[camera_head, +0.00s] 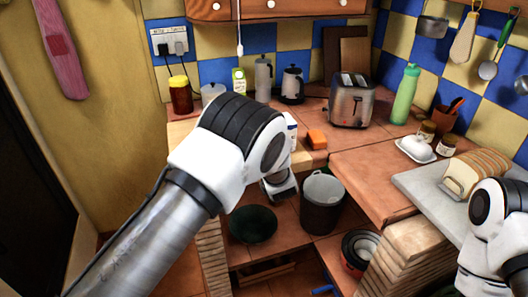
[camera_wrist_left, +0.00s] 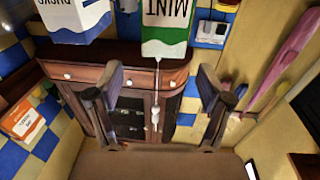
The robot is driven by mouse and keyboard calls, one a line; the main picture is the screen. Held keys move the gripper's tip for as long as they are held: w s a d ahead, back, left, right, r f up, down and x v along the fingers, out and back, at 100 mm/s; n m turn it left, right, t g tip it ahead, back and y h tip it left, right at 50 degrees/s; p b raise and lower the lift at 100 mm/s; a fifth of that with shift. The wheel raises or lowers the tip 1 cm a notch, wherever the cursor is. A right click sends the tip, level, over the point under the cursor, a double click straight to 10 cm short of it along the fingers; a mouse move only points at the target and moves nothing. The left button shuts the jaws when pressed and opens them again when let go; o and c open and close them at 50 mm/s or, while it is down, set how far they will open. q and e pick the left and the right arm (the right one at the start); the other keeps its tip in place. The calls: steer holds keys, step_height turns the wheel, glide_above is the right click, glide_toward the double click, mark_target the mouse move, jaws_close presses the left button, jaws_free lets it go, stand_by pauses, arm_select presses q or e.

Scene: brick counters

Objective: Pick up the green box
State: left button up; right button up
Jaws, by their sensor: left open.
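The green box (camera_wrist_left: 166,30) is a green-and-white carton with MINT printed upside down, at the top middle of the left wrist view. In the head view it stands on the back counter (camera_head: 238,82), just beyond my left arm's elbow. My left gripper (camera_wrist_left: 160,84) is open and empty in the left wrist view. Its two fingers are spread below the green box, with the box apart from them. In the head view my left gripper is hidden behind my arm. My right arm shows at the right edge, with its gripper out of view.
A white-and-blue box (camera_wrist_left: 75,18) is left of the green box in the wrist view. A bin (camera_head: 321,205) sits below.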

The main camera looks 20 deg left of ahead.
arm_select(q)
steer(key=f, duration=0.1)
steer(key=w+f, duration=0.1)
steer(key=f, duration=0.1)
steer(key=shift+a+f, duration=0.1)
steer(key=shift+a, duration=0.1)
steer(key=w+a+r+p, duration=0.2)
steer(key=w, duration=0.1)
steer(key=shift+a, duration=0.2)
steer(key=w, duration=0.1)
steer(key=w+a, duration=0.1)
steer(key=w, duration=0.1)
steer(key=shift+a+f, duration=0.15)
steer(key=shift+f, duration=0.25)
steer(key=shift+s+r, duration=0.15)
steer(key=shift+c, duration=1)
steer(key=c, duration=1.1)
arm_select(e)
steer(key=shift+w+r, duration=0.15)
steer(key=shift+r, duration=0.45)
